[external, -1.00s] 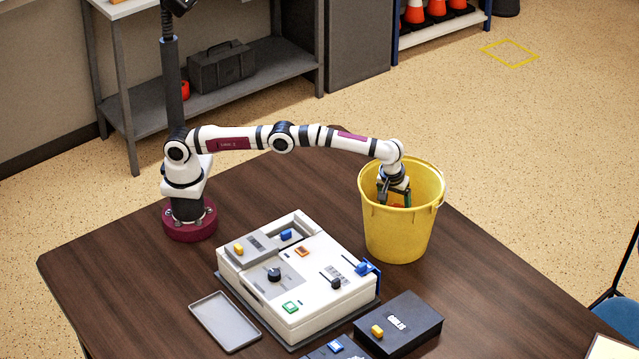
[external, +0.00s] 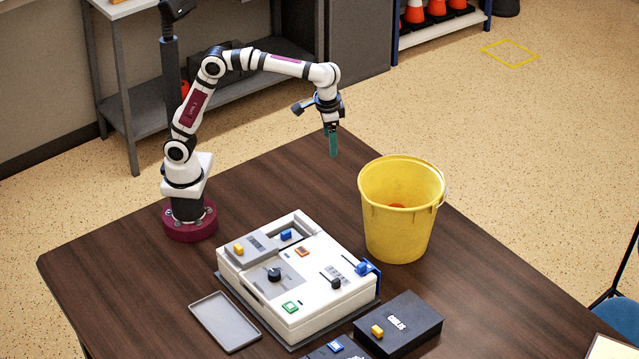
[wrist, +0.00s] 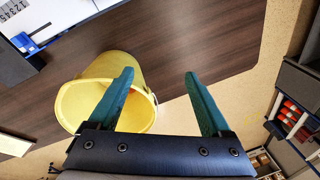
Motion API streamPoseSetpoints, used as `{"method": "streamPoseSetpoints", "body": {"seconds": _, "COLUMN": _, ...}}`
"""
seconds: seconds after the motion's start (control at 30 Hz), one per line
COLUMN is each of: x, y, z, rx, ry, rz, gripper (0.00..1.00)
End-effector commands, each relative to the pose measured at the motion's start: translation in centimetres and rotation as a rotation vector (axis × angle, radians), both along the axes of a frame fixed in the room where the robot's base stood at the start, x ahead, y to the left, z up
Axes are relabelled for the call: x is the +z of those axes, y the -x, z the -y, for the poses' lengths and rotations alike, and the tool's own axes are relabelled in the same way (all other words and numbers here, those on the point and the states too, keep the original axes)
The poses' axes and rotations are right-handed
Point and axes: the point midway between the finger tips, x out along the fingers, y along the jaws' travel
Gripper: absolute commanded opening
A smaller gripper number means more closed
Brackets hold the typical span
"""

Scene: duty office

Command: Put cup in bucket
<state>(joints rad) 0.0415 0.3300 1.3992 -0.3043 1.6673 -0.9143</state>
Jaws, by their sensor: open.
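The yellow bucket (external: 400,225) stands upright on the dark table, right of the white control box. A small part of a red object (external: 398,205) shows inside it; the bucket's wall hides the rest, and I cannot tell for sure that it is the cup. My gripper (external: 333,152) is raised in the air, left of the bucket and above its rim height, pointing down. In the wrist view the teal fingers (wrist: 160,80) are wide apart with nothing between them, and the bucket (wrist: 105,85) shows behind the left finger.
A white control box (external: 300,275) with knobs and coloured switches sits mid-table. A grey tray (external: 225,321) lies in front of it, and a black box (external: 399,323) stands at its right. The table (external: 120,260) is bare around my base and behind the control box.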

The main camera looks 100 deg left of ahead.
Motion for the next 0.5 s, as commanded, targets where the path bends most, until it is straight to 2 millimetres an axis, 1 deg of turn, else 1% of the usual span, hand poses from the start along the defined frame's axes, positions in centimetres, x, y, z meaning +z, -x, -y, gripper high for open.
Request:
{"method": "streamPoseSetpoints", "body": {"seconds": 0.03, "x": 0.6, "y": 4.9, "z": -0.3, "rx": -0.120, "ry": 0.003, "rz": -0.028, "gripper": 0.82}}
{"method": "streamPoseSetpoints", "body": {"seconds": 0.07, "x": 0.4, "y": 7.9, "z": -0.4, "rx": -0.208, "ry": 0.005, "rz": -0.050, "gripper": 0.82}}
{"method": "streamPoseSetpoints", "body": {"seconds": 0.1, "x": -0.3, "y": 11.9, "z": -0.5, "rx": -0.316, "ry": 0.009, "rz": -0.077, "gripper": 0.82}}
{"method": "streamPoseSetpoints", "body": {"seconds": 0.17, "x": -2.0, "y": 17.2, "z": -0.7, "rx": -0.467, "ry": 0.014, "rz": -0.113, "gripper": 0.82}}
{"method": "streamPoseSetpoints", "body": {"seconds": 0.2, "x": -3.2, "y": 20.3, "z": -0.7, "rx": -0.552, "ry": 0.018, "rz": -0.132, "gripper": 0.82}}
{"method": "streamPoseSetpoints", "body": {"seconds": 0.23, "x": -4.2, "y": 22.2, "z": -0.8, "rx": -0.608, "ry": 0.019, "rz": -0.146, "gripper": 0.82}}
{"method": "streamPoseSetpoints", "body": {"seconds": 0.3, "x": -6.1, "y": 25.6, "z": -0.8, "rx": -0.710, "ry": 0.024, "rz": -0.169, "gripper": 0.82}}
{"method": "streamPoseSetpoints", "body": {"seconds": 0.33, "x": -6.8, "y": 26.6, "z": -0.8, "rx": -0.740, "ry": 0.025, "rz": -0.175, "gripper": 0.82}}
{"method": "streamPoseSetpoints", "body": {"seconds": 0.4, "x": -7.8, "y": 28.1, "z": -0.8, "rx": -0.787, "ry": 0.029, "rz": -0.187, "gripper": 0.82}}
{"method": "streamPoseSetpoints", "body": {"seconds": 0.5, "x": -8.1, "y": 28.6, "z": -0.8, "rx": -0.805, "ry": 0.030, "rz": -0.192, "gripper": 0.82}}
